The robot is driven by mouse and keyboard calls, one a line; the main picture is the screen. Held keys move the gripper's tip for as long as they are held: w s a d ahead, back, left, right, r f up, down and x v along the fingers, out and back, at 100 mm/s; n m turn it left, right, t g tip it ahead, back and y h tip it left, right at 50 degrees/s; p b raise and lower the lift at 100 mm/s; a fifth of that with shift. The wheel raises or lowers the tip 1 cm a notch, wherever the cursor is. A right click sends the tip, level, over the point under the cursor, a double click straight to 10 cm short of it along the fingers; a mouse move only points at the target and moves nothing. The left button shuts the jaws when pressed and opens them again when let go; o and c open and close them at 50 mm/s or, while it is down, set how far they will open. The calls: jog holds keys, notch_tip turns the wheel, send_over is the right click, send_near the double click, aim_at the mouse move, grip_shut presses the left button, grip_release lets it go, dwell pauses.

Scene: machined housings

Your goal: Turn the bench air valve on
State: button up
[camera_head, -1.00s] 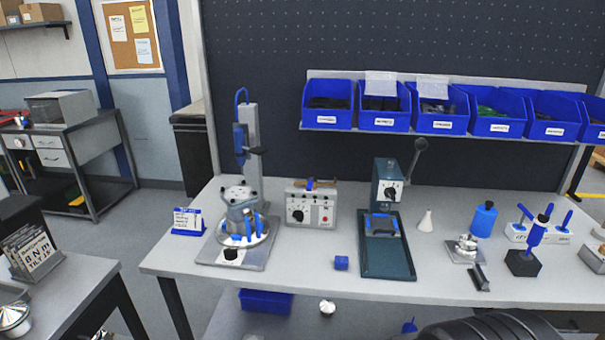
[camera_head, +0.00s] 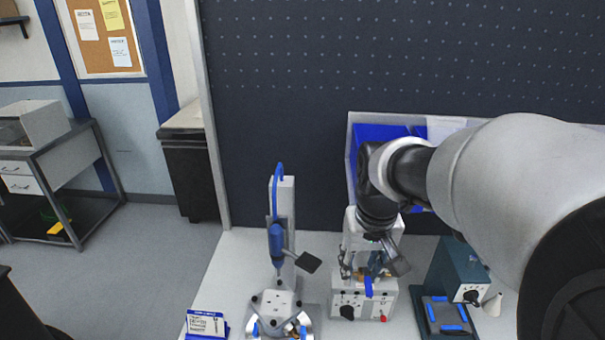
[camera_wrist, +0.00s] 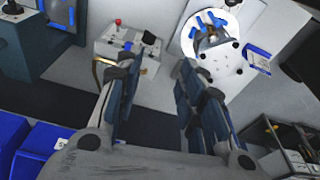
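The bench air valve shows as a brass fitting with a blue handle (camera_head: 368,287) on top of a light grey control box (camera_head: 348,304). In the head view the handle points toward the box's front. In the wrist view the control box (camera_wrist: 133,57) is beyond the fingers, with a curved brass part (camera_wrist: 97,70) beside the left finger. My gripper (camera_head: 368,264) is over the box, close to the valve. In the wrist view my gripper (camera_wrist: 157,68) has its fingers apart with nothing between them. The fingers partly hide the valve; contact cannot be told.
Left of the box is a round fixture (camera_head: 280,304) with a column and blue tool (camera_head: 276,240). Right is a dark green press (camera_head: 458,274). A label stand (camera_head: 206,324) is at the left. Blue bins (camera_head: 372,134) hang behind, partly hidden by my arm.

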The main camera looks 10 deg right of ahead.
jog(key=w+d+r+g+p, duration=0.1)
jog(key=w+d+r+p, duration=0.1)
jog(key=w+d+p, duration=0.25)
jog(key=m+g+p, duration=0.1)
jog(key=p, duration=0.5)
send_over(369, 285)
notch_tip(369, 285, down, 2)
notch_tip(369, 285, down, 18)
jog(key=shift+f, duration=0.1)
jog(key=shift+c, duration=0.6)
grip_shut()
